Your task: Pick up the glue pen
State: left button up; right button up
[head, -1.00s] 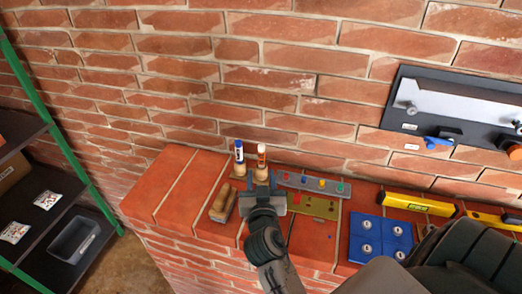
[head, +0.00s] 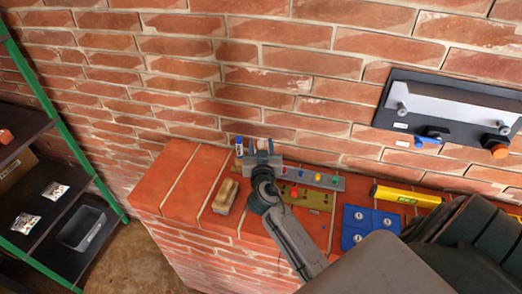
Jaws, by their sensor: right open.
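Two upright pens stand at the back of the brick ledge, and I cannot tell from labels which is the glue pen. The white one with a blue cap (head: 239,146) shows just left of my right gripper (head: 260,146). The orange-capped one is mostly hidden behind or between the fingers. My right gripper is open, its fingers pointing at the wall around where that pen stands. Whether it touches the pen cannot be seen. My left gripper is not in view.
On the ledge (head: 178,185) lie a wooden block or brush (head: 225,196), a grey strip with coloured knobs (head: 318,179), an olive plate (head: 312,197), a blue panel (head: 368,226) and a yellow level (head: 407,196). A black wall panel (head: 450,109) hangs right. A shelf (head: 62,200) stands left.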

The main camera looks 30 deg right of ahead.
jog(key=shift+w+d, duration=0.1)
jog(key=shift+w, duration=0.05)
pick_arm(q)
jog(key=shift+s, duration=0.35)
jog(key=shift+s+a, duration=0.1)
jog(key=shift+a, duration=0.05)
pick_arm(e)
grip_shut()
